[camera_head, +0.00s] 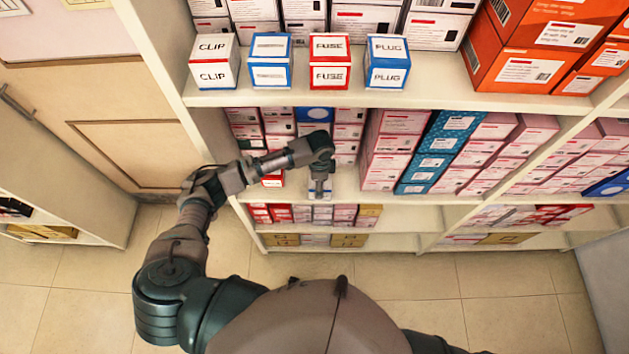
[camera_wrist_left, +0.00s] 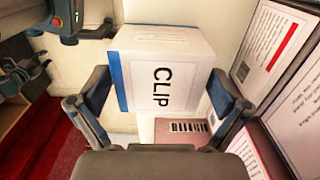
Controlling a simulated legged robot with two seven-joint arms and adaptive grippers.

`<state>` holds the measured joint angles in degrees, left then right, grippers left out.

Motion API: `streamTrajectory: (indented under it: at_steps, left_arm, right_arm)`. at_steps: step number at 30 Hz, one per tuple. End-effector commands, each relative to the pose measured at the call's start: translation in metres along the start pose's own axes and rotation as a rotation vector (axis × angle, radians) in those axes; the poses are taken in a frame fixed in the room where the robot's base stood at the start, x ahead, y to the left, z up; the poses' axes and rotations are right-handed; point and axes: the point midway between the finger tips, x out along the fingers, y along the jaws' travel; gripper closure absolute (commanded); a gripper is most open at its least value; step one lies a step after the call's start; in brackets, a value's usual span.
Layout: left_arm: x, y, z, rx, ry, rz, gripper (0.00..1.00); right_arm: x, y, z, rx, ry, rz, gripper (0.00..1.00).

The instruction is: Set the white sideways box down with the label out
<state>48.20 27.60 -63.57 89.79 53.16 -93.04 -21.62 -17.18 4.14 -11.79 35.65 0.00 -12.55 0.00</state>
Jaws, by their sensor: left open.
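A white box (camera_wrist_left: 170,72) with a blue edge and the word CLIP turned sideways on its face stands between my left fingers in the wrist view. My left gripper (camera_wrist_left: 160,95) is open, with one finger on each side of the box; I cannot tell whether either finger touches it. In the head view my left gripper (camera_head: 319,187) reaches down in front of the middle shelf, and a small blue and white patch at its fingertips is too small to read. My right gripper is out of view.
On the upper shelf (camera_head: 215,98) stand a CLIP box (camera_head: 214,74), a blue-edged box (camera_head: 270,72), a FUSE box (camera_head: 330,74) and a PLUG box (camera_head: 387,76).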

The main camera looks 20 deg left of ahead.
Motion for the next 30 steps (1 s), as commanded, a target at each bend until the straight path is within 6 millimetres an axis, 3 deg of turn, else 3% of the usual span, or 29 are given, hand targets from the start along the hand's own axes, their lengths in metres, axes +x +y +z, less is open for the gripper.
streamTrajectory:
  at_steps: [9,15,22,30]
  left_arm:
    - [-0.07,-0.004,0.009,-0.001,0.011,-0.001,0.0]
    - [-0.099,-0.004,0.01,-0.002,0.01,0.001,0.0]
    - [-0.108,-0.002,0.004,-0.001,0.003,0.0,0.0]
    - [-0.108,-0.002,0.004,-0.001,0.003,0.0,0.0]
  right_arm:
    - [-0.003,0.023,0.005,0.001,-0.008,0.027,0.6]
    - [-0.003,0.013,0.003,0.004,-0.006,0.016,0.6]
    - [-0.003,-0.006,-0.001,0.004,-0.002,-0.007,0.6]
    - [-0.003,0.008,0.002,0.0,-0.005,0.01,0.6]
